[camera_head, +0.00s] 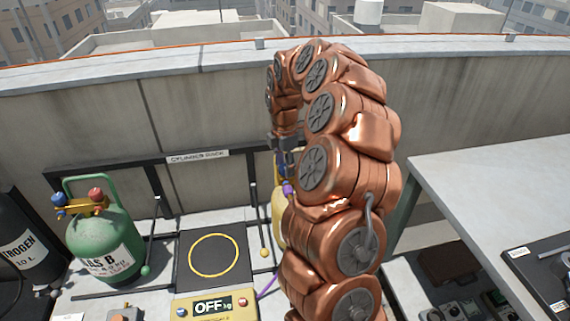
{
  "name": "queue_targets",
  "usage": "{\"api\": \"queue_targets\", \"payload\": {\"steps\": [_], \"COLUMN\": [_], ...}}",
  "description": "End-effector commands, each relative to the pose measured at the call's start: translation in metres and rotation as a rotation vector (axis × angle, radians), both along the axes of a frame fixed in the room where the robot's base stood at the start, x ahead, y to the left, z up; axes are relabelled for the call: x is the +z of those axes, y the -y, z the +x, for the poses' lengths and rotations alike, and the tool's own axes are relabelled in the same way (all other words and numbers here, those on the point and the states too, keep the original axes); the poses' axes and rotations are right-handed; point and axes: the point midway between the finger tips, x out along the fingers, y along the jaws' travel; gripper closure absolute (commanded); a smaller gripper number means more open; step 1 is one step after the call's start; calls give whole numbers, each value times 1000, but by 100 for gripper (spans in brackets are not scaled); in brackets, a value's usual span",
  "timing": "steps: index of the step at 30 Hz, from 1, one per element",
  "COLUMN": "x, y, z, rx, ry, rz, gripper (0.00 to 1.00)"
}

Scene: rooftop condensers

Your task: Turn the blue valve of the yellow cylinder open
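The yellow cylinder (277,212) stands by the rack in the middle of the picture, mostly hidden behind my copper arm. Only a strip of its left side shows. A small blue part (281,158) shows above it, close to my gripper; I cannot tell whether it is the blue valve. A purple fitting (288,188) shows just below. My gripper (284,160) is small, dark and points down over the top of the yellow cylinder. Its fingers are too small and too much covered to tell whether they are open, or whether they touch the valve.
A green cylinder (104,240) with blue and red knobs stands left, beside a black nitrogen cylinder (28,250). A yellow scale display (213,306) reads OFF before a dark plate (188,268) with a yellow ring. A grey bench (480,185) stands right. A parapet wall (200,120) runs behind.

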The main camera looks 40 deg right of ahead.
Motion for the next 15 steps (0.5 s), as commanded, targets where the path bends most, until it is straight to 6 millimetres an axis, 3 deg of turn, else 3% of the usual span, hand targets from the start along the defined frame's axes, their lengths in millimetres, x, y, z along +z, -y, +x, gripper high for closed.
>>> {"api": "queue_targets", "payload": {"steps": [10, 15], "x": [2, 17], "y": [1, 1], "z": [1, 2], "rx": [-1, -2], "ry": [3, 8], "rz": [-2, -3], "gripper": [39, 39]}}
